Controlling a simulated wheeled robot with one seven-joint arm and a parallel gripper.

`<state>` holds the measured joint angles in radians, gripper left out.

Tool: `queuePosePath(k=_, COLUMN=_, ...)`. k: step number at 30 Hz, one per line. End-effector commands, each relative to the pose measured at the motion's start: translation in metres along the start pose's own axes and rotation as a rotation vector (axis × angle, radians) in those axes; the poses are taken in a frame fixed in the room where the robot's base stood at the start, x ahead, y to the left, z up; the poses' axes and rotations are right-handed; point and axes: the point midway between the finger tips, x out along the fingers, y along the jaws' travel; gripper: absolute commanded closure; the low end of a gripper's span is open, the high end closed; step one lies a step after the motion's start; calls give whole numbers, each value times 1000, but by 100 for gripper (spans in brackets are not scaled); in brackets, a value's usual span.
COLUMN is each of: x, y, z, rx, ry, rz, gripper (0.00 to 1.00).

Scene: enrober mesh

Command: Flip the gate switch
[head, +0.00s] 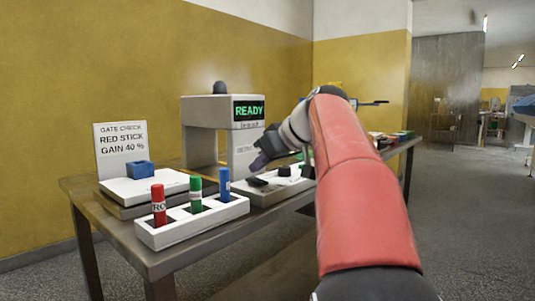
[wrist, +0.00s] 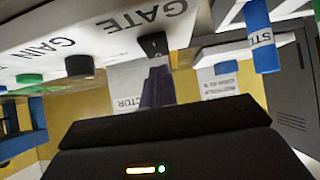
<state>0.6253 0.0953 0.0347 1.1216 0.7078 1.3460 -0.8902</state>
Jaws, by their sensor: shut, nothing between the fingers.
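The gate switch (wrist: 153,45) is a small black rocker or lever on a white panel, beside the printed word GATE, in the wrist view, which shows the scene upside down. In the head view it appears as a dark piece (head: 257,181) at the near end of the white control box (head: 273,190). My gripper (head: 259,164) is just above that end. Its dark fingers (wrist: 157,75) are shut and empty, with their tips right at the switch. I cannot tell whether they touch it. Which way the switch is set is unclear.
A black gain knob (wrist: 79,66) and a green button (wrist: 29,77) share the panel. A white detector arch (head: 207,112) showing READY stands behind. A rack (head: 192,224) with red, green and blue sticks is at the front left. A sign reads RED STICK, GAIN 40 %.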

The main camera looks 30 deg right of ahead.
Motion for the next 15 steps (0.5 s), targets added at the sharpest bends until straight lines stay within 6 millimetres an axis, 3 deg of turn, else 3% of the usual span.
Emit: queuePosePath(k=15, x=8, y=0, z=9, rx=0, ry=0, rz=0, gripper=100)
